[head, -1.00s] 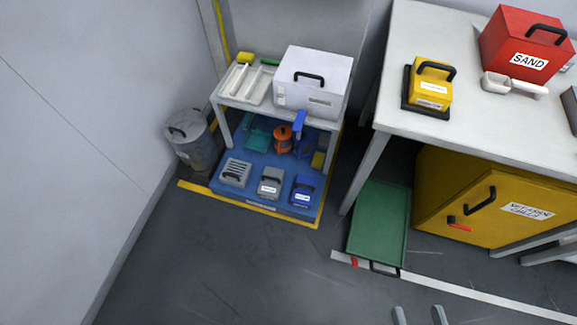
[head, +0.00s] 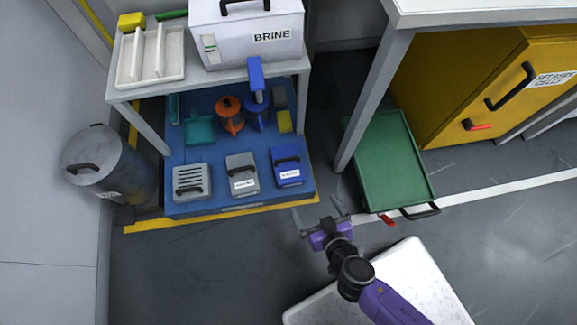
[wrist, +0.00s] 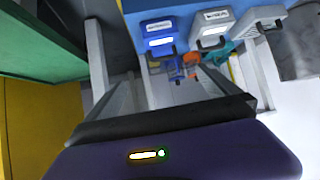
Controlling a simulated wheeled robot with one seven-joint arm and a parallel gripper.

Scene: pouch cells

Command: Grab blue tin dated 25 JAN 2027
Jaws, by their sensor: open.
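The blue tin (head: 287,167) has a dark handle and a white label. It stands at the right front of the blue platform under the small table. It also shows in the wrist view (wrist: 158,33), where its label is too small or glaring to read. My gripper (head: 318,213) is open and empty, in front of the platform, short of the tin and apart from it.
A vented grey box (head: 192,183) stands left of the grey tin. Orange (head: 230,114) and dark blue items stand behind. A table leg (head: 372,105) and green tray cart (head: 390,165) are to the right, a grey bin (head: 92,165) to the left. Floor in front is clear.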

